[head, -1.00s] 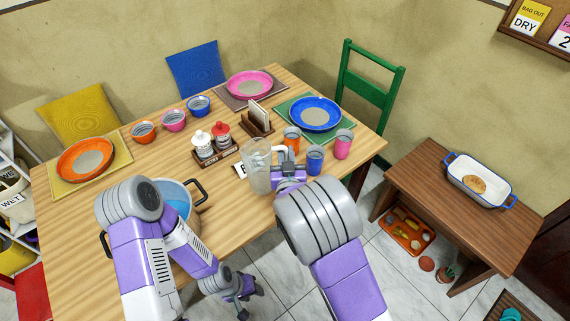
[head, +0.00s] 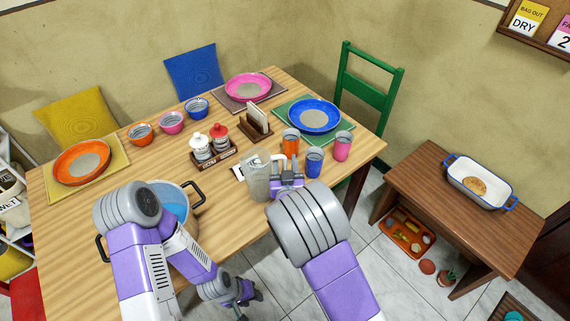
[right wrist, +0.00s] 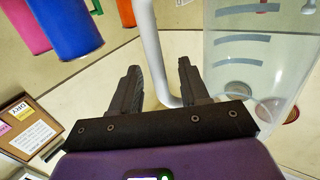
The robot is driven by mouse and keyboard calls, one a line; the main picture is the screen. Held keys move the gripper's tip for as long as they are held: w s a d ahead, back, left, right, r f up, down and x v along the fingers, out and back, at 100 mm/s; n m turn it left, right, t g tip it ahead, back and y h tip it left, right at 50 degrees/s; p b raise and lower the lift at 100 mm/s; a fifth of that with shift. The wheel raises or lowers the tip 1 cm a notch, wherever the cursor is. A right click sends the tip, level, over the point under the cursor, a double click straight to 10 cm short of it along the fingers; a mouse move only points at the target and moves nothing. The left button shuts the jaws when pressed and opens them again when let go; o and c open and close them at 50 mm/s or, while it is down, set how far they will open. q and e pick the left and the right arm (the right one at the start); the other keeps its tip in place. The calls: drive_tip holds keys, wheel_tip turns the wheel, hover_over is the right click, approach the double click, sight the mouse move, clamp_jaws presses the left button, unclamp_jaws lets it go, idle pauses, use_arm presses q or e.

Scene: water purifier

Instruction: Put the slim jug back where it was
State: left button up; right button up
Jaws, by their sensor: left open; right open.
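The slim jug (head: 257,177), clear with a pale handle, stands upright on the wooden table near its front edge. In the right wrist view the jug (right wrist: 258,60) is at the right, with its handle (right wrist: 152,50) running down between the fingertips. My right gripper (head: 289,177) is open at the handle side of the jug; its fingers (right wrist: 160,85) are apart on either side of the handle, with gaps visible. My left gripper (head: 246,292) is open and empty, low beyond the table's front edge.
Orange (head: 291,142), blue (head: 314,160) and pink (head: 342,146) cups stand close right of the jug. A pot of water (head: 176,202) stands left, partly hidden by my left arm. A shaker rack (head: 213,158) and napkin holder (head: 256,122) are behind.

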drive_tip(key=shift+r, duration=0.1)
drive_tip(key=shift+r+p, duration=0.15)
drive_tip(key=shift+p, duration=0.15)
drive_tip(key=s, duration=1.2)
drive_tip(key=s+d+f+m+g, duration=0.15)
drive_tip(key=d+f+g, duration=0.3)
drive_tip(key=f, duration=0.55)
drive_tip(key=s+d+f+g, duration=0.3)
drive_tip(key=f+g, duration=0.2)
drive_tip(key=f, duration=0.5)
drive_tip(key=s+f+g+y, duration=0.1)
drive_tip(key=s+f+g, duration=0.3)
drive_tip(key=s, duration=0.2)
drive_tip(key=s+f+m+g+y, duration=0.1)
drive_tip(key=s+f+g+y, duration=0.1)
drive_tip(key=s+f+g, duration=0.2)
drive_tip(key=s+p, duration=0.1)
drive_tip(key=s, duration=0.2)
drive_tip(key=shift+s+y, duration=0.25)
drive_tip(key=shift+y, duration=0.05)
drive_tip(key=shift+d+r+m, duration=0.1)
drive_tip(key=shift+m, duration=0.15)
